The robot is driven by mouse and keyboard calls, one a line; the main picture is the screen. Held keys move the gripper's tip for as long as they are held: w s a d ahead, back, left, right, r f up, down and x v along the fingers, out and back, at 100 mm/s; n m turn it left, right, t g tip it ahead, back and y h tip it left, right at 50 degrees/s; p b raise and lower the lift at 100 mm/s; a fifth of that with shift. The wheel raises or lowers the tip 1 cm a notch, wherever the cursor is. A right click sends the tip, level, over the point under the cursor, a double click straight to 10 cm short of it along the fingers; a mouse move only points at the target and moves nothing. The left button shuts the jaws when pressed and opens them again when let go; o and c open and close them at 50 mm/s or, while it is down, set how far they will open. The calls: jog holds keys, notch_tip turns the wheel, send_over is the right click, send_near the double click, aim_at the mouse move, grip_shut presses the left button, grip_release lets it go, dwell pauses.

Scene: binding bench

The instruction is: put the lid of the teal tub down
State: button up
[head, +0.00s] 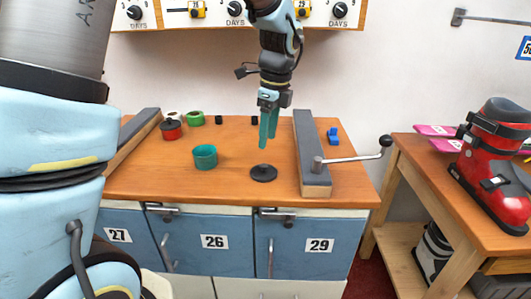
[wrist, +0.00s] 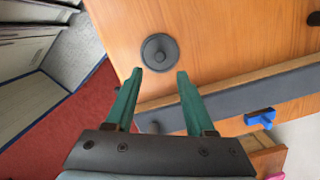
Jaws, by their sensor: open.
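The teal tub (head: 205,157) stands open on the wooden bench, with no lid on it. A round dark lid with a knob (head: 263,173) lies flat on the bench top to the right of the tub, near the front edge. In the wrist view the lid (wrist: 160,52) lies just beyond my fingertips. My gripper (head: 268,146) points down above the bench, over and slightly behind the lid. Its teal fingers are apart with nothing between them, and they also show in the wrist view (wrist: 157,78). The tub is not in the wrist view.
A grey-topped bar (head: 311,150) with a crank handle (head: 358,156) bounds the bench on the right. A red tub with a dark lid (head: 171,130) and a green ring-like item (head: 195,118) stand at the back left. A blue item (head: 333,136) lies beyond the bar. Bench top around the lid is clear.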

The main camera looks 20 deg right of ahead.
jog(key=w+a+n, duration=0.2)
jog(key=a+n, duration=0.9)
jog(key=a, duration=0.4)
jog(key=s+a+f+n, duration=0.2)
jog(key=a+n, duration=0.5)
jog(key=a, duration=0.1)
jog(key=s+a+f+n+h, duration=0.1)
jog(key=s+a+n, duration=0.2)
jog(key=a+n, duration=0.5)
jog(key=shift+f+n+t, duration=0.3)
jog(key=shift+f, duration=0.1)
jog(key=shift+o, duration=0.2)
